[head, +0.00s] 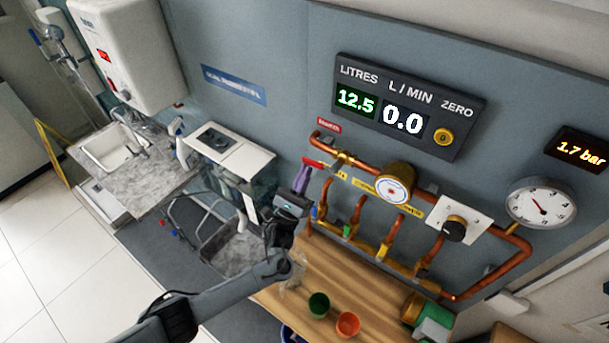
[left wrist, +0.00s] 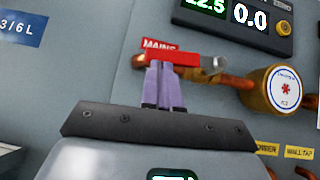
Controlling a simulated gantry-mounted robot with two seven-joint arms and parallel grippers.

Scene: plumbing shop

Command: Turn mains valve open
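The mains valve's red lever (head: 314,163) sits on the copper pipe at the upper left of the pipework, beneath the red MAINS label (head: 329,125). In the left wrist view the lever (left wrist: 190,63) lies roughly along the pipe, left of the brass valve body. My left gripper (head: 302,177) has purple fingers, drawn together with nothing visible between them. In the left wrist view its fingertips (left wrist: 160,66) are at the lever's lower edge, near its left part; I cannot tell whether they touch it. My right gripper is not in view.
The display (head: 402,105) reads 12.5 litres and 0.0 L/min; the pressure readout (head: 581,150) shows 1.7 bar. A round brass meter (head: 394,183) is on the pipe right of the valve. A green cup (head: 319,304) and an orange cup (head: 347,324) stand on the wooden bench below.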

